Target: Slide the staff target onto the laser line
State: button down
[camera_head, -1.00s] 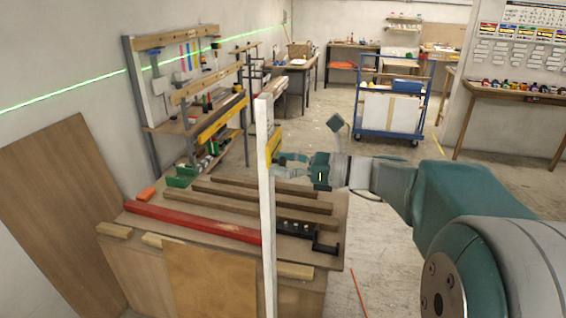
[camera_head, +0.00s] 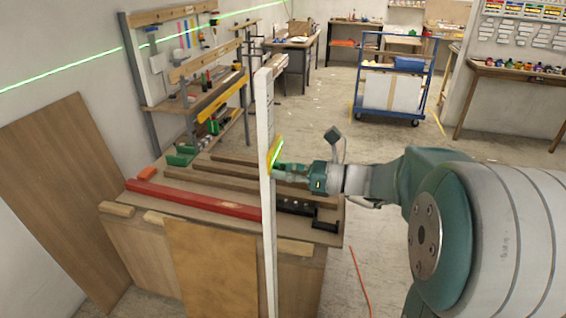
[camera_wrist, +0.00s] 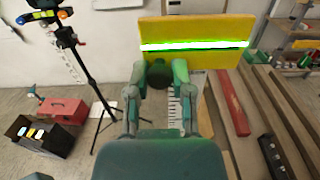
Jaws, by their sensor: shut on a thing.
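The white staff (camera_head: 267,220) stands upright in the head view. The yellow staff target (camera_head: 273,146) sits on its right side and also shows as a wide plate in the wrist view (camera_wrist: 220,58). A bright green band of the laser line (camera_wrist: 195,45) runs across the plate, slightly tilted to its edges, nearer its middle than its rims. My gripper (camera_head: 279,171) is beside the staff, just below the target. In the wrist view its fingers (camera_wrist: 159,76) are closed around a dark round knob below the plate. The knob's join to the plate is partly hidden.
The green laser line also crosses the left wall (camera_head: 60,71). A workbench with wooden bars and a red beam (camera_head: 190,200) stands behind the staff. A tripod (camera_wrist: 88,75) and red toolbox (camera_wrist: 62,110) are at left in the wrist view. Floor near the blue cart (camera_head: 385,90) is open.

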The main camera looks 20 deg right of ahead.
jog(key=c, duration=0.5)
grip_release()
jog(key=v, duration=1.2)
